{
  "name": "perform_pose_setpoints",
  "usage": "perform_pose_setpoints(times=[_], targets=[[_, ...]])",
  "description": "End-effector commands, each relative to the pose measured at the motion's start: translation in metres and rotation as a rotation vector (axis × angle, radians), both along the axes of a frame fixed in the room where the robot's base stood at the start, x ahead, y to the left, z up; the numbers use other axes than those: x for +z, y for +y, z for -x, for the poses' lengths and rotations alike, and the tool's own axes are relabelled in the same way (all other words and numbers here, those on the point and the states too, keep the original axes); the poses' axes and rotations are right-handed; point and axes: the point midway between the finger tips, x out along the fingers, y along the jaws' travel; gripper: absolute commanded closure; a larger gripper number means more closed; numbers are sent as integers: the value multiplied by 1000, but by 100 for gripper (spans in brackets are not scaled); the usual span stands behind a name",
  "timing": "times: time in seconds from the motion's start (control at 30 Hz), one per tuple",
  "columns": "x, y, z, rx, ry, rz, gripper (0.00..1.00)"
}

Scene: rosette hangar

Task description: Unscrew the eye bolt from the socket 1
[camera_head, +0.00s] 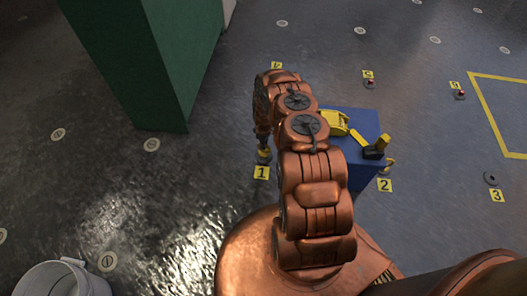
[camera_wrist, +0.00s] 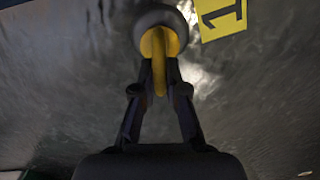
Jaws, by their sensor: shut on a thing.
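In the wrist view the yellow eye bolt (camera_wrist: 159,75) stands between the two dark fingers of my gripper (camera_wrist: 160,88). The fingers are shut on its ring. Its base sits in or at the round grey rim of socket 1 (camera_wrist: 163,17); how deep the thread goes cannot be told. The yellow label 1 (camera_wrist: 221,17) lies beside it. In the head view my gripper (camera_head: 264,147) points down at socket 1, above the label 1 (camera_head: 261,173). My arm hides part of this area.
A blue box (camera_head: 362,125) with yellow items on top stands right of my arm. Label 2 (camera_head: 385,186) and label 3 (camera_head: 497,196) mark other sockets. A green block (camera_head: 150,70) rises at the upper left. A white bucket (camera_head: 60,280) stands at the lower left.

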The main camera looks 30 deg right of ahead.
Motion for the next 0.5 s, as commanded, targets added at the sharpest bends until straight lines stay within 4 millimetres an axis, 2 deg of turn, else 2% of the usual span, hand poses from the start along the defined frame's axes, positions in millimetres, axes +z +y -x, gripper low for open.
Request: perform_pose_setpoints(times=[0.33, 0.5], targets=[[7, 0, 0, 0, 0, 0, 100], [17, 0, 1, 0, 1, 0, 100]])
